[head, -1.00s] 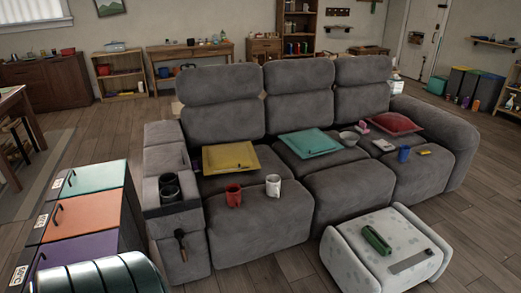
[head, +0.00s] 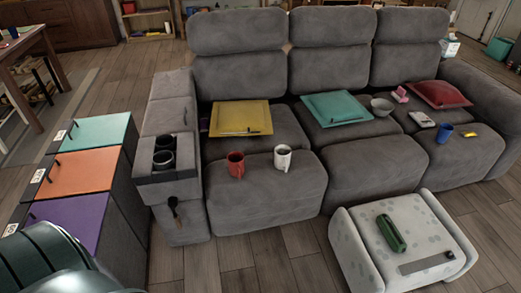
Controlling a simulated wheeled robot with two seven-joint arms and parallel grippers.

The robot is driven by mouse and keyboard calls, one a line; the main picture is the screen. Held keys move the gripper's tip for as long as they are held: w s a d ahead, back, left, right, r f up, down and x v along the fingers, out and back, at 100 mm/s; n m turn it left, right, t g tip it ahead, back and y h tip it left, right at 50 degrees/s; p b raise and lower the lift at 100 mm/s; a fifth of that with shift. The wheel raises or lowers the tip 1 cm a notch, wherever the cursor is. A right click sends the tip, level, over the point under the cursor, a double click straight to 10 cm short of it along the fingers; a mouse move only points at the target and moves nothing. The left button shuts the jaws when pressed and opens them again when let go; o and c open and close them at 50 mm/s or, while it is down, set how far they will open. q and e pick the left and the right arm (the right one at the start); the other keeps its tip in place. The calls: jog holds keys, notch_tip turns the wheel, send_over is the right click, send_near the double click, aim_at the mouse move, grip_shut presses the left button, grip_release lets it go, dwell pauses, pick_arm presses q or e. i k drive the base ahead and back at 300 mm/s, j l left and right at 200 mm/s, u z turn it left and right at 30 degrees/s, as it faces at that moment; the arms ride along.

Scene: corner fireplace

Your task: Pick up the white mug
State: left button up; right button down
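The white mug (head: 282,158) stands upright on the front of the left seat of the grey sofa (head: 330,140). A red mug (head: 236,164) stands to its left, apart from it. Neither of my grippers is in view, and nothing of mine touches the white mug.
A yellow cushion (head: 240,118) lies behind the mugs and a teal cushion (head: 337,108) to the right. A white ottoman (head: 365,255) with a green object (head: 391,233) stands in front of the sofa. Colored-lid bins (head: 88,175) stand left. Bare floor (head: 260,262) lies before the left seat.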

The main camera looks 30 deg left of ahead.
aim_at(282, 152)
jog(key=i+j+u, duration=0.1)
jog(key=i+j, duration=0.15)
jog(key=i, duration=0.15)
jog(key=i+j+u, duration=0.1)
jog(key=i+j, duration=0.15)
jog(key=i, duration=0.15)
jog(key=i+j+u, duration=0.1)
jog(key=i, duration=0.3)
jog(key=j, duration=0.1)
